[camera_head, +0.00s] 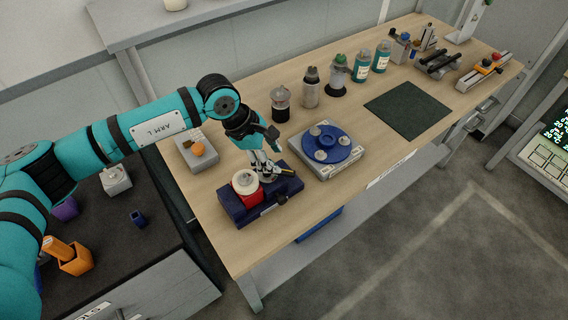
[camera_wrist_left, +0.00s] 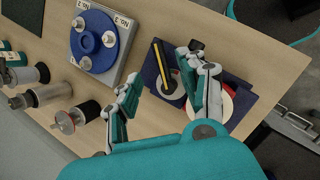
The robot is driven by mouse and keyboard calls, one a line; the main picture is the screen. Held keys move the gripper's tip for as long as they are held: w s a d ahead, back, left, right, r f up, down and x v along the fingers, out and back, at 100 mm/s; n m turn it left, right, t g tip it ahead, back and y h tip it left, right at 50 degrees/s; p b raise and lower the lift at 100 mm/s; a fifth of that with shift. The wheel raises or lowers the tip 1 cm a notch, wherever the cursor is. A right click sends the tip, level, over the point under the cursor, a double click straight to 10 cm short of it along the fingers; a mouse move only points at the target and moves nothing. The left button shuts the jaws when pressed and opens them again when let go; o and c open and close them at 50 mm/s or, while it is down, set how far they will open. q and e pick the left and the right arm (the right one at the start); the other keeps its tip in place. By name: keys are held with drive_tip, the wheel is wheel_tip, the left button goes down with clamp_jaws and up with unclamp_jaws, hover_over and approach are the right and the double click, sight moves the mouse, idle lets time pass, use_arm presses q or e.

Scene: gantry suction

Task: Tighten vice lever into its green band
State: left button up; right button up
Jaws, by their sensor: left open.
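The vice is a dark blue block (camera_head: 236,207) near the bench's front left corner, with a red part (camera_head: 253,199) carrying a pale round piece on top. In the left wrist view the blue block (camera_wrist_left: 148,72) carries a grey disc with a black and yellow lever (camera_wrist_left: 160,66) lying across it. I cannot make out a green band. My left gripper (camera_head: 265,170) points down at the lever end of the vice. In the left wrist view its open fingers (camera_wrist_left: 165,80) stand on either side of the disc and lever. I cannot tell whether they touch it.
A blue round plate (camera_head: 338,139) on a pale base stands just right of the vice. A grey box with an orange knob (camera_head: 198,149) stands to the left. Several cylinders and bottles (camera_head: 311,90) line the back. A dark green mat (camera_head: 408,120) lies bare farther right.

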sight(285, 171)
use_arm(q)
drive_tip(key=p+x, duration=0.1)
drive_tip(key=x, duration=0.5)
drive_tip(key=shift+d, duration=0.15)
drive_tip(key=shift+d+f+p, duration=0.2)
drive_tip(key=shift+f+p, duration=0.15)
drive_tip(key=shift+f, duration=0.2)
clamp_jaws()
